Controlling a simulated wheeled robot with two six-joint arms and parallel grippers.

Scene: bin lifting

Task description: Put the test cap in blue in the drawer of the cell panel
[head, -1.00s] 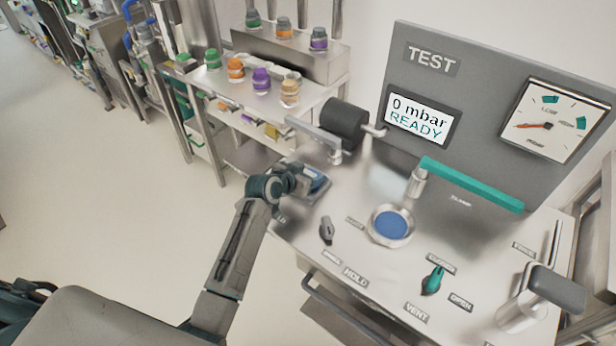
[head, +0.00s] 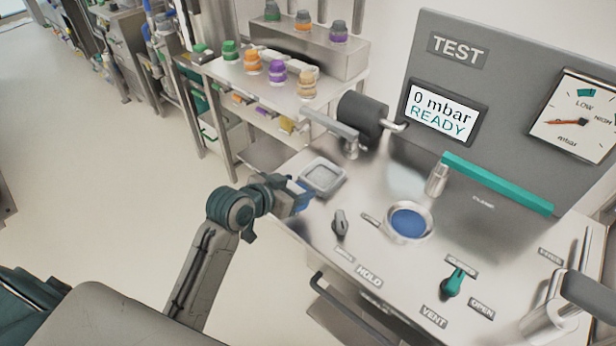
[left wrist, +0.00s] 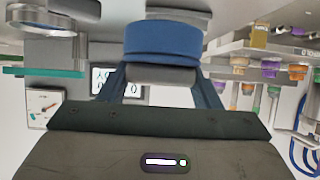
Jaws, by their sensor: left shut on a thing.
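My left gripper (head: 292,194) is shut on a blue test cap (head: 303,193), just off the left edge of the cell panel (head: 385,265). In the left wrist view the cap (left wrist: 163,42) shows as a wide blue disc with a grey part, between the fingers. The square tray (head: 322,177) on the panel's left side is empty. A drawer handle (head: 345,308) shows on the panel's front, below the top; I cannot tell whether the drawer is open. My right gripper is not in view.
A round metal seat with a blue inside (head: 409,222) sits mid-panel. A black knob (head: 340,224), a green valve knob (head: 453,281) and a teal bar (head: 497,183) stand on the panel. A shelf (head: 262,85) with coloured caps is behind. The floor at left is clear.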

